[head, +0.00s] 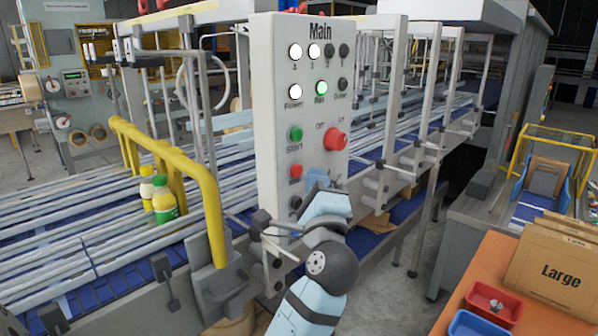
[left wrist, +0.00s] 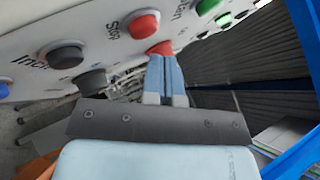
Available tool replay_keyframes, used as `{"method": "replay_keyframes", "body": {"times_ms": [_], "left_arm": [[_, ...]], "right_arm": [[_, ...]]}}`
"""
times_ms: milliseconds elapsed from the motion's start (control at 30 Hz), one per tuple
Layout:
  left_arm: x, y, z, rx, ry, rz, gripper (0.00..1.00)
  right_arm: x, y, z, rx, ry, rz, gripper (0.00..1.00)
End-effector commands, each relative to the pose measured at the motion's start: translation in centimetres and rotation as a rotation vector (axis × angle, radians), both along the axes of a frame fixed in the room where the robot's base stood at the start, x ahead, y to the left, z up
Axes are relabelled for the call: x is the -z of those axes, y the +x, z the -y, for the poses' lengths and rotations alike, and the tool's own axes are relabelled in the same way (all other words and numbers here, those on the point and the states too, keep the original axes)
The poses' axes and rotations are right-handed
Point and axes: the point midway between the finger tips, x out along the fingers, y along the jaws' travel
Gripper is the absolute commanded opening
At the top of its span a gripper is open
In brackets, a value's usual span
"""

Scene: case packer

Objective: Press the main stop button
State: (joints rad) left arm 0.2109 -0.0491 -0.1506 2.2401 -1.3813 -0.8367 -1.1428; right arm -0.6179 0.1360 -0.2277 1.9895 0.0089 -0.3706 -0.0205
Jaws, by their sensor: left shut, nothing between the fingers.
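The white panel (head: 270,110) marked "Main" stands upright in the middle of the head view. Its red stop button (head: 295,171) is below the green start button (head: 295,134). A larger red knob (head: 335,138) is up and to the right. My left gripper (head: 319,179) is shut and empty in front of the panel's lower part, right of the stop button. In the left wrist view its closed fingertips (left wrist: 161,62) overlap a red button (left wrist: 160,48); I cannot tell whether they touch it. Another red button (left wrist: 143,22) sits beside the word "Stop". My right gripper is out of view.
A yellow guard rail (head: 205,180) and a conveyor with bottles (head: 164,195) stand left of the panel. Metal posts and brackets are close to its right edge. At bottom right an orange table (head: 480,265) holds a "Large" carton (head: 555,265) and small trays.

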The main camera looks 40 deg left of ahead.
Motion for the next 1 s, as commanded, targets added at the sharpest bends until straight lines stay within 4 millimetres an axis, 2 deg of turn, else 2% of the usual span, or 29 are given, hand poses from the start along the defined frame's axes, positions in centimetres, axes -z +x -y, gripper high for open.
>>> {"method": "replay_keyframes", "body": {"times_ms": [1000], "left_arm": [[0.0,0.1,-1.1,0.000,0.000,0.000,0.00]], "right_arm": [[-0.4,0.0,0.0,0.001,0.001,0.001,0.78]]}}
